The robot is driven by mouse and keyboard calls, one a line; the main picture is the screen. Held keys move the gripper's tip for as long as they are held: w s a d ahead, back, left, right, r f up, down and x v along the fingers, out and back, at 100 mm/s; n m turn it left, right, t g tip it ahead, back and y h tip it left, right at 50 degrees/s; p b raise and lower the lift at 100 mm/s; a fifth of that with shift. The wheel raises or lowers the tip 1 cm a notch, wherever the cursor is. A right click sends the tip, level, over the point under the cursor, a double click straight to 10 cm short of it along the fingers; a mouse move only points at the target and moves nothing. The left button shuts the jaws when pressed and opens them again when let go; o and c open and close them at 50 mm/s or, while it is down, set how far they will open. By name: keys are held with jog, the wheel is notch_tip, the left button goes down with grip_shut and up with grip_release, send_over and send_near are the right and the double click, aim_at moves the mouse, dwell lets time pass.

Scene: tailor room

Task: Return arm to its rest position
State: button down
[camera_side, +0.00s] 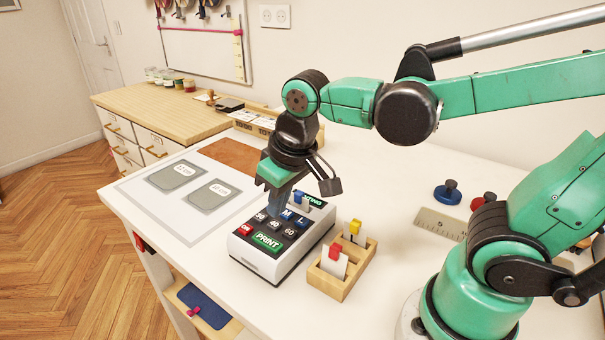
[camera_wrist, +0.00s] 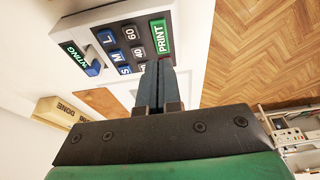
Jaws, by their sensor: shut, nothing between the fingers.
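My green and black arm reaches in from the right over the white table. My gripper (camera_side: 273,212) points down over the label printer (camera_side: 262,257), a white box with dark keys, a red key and a green PRINT key. In the wrist view my gripper (camera_wrist: 163,62) is shut with its fingers together and nothing between them. Its fingertips show close to the green PRINT key (camera_wrist: 160,38) there. I cannot tell whether they touch any key. The fingers hide part of the keypad in both views.
A wooden box (camera_side: 342,268) with red- and yellow-topped cards stands right of the printer. Blue (camera_side: 447,192) and red (camera_side: 484,200) knobbed pieces and a ruler (camera_side: 440,223) lie near my base. A mat with two grey patches (camera_side: 176,176) lies left. A wooden tray (camera_side: 254,124) stands behind.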

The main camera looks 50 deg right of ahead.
jog(key=d+t, duration=0.2)
jog(key=t, duration=0.1)
jog(key=shift+s+d+r, duration=0.15)
jog(key=shift+s+d, duration=0.2)
jog(key=c, duration=1.3)
grip_release()
jog(key=shift+d+t, duration=0.2)
jog(key=shift+t, duration=0.1)
jog(key=o, duration=0.3)
jog(key=shift+a+r, duration=0.1)
jog(key=shift+r, duration=0.05)
jog(key=o, duration=1)
jog(key=s+a+r+m+g, duration=0.2)
jog(key=s+a+r, duration=0.1)
jog(key=a, duration=0.2)
jog(key=shift+r+h, duration=0.25)
jog(key=shift+h, duration=0.15)
jog(key=s+a+r+m+h, duration=0.2)
jog(key=s+r+m+h, duration=0.4)
jog(key=r, duration=0.5)
jog(key=w+d+f+m+y, duration=0.1)
jog(key=w+d+f, duration=0.2)
jog(key=f, duration=0.4)
jog(key=shift+w+d+f+t, duration=0.15)
jog(key=shift+w+d+t, duration=0.2)
jog(key=shift+d, duration=0.2)
